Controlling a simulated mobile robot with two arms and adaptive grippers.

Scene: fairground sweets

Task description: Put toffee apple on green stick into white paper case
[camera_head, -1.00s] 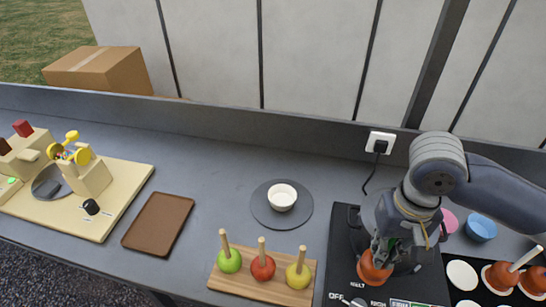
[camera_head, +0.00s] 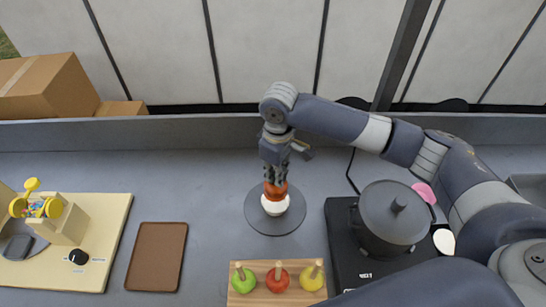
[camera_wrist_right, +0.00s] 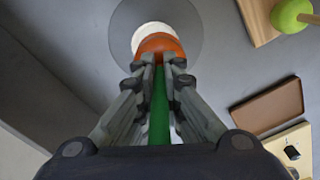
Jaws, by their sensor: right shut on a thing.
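The toffee apple (camera_head: 276,189) is orange-red, and its green stick (camera_wrist_right: 158,110) shows in the right wrist view. My right gripper (camera_head: 275,176) is shut on the stick, pointing down, with the apple below its fingertips. The white paper case (camera_head: 275,206) stands on a round grey plate (camera_head: 259,221). The apple is at the case's opening and hides part of it; I cannot tell whether it rests on the bottom. In the right wrist view the apple (camera_wrist_right: 160,45) covers the near part of the case (camera_wrist_right: 150,30). My left gripper is out of view.
A wooden stand (camera_head: 256,299) holds green, red and yellow apples on plain sticks in front of the plate. A black hob with a lidded dark pot (camera_head: 392,218) is at right. A brown tray (camera_head: 156,256) lies at left. The counter around the plate is clear.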

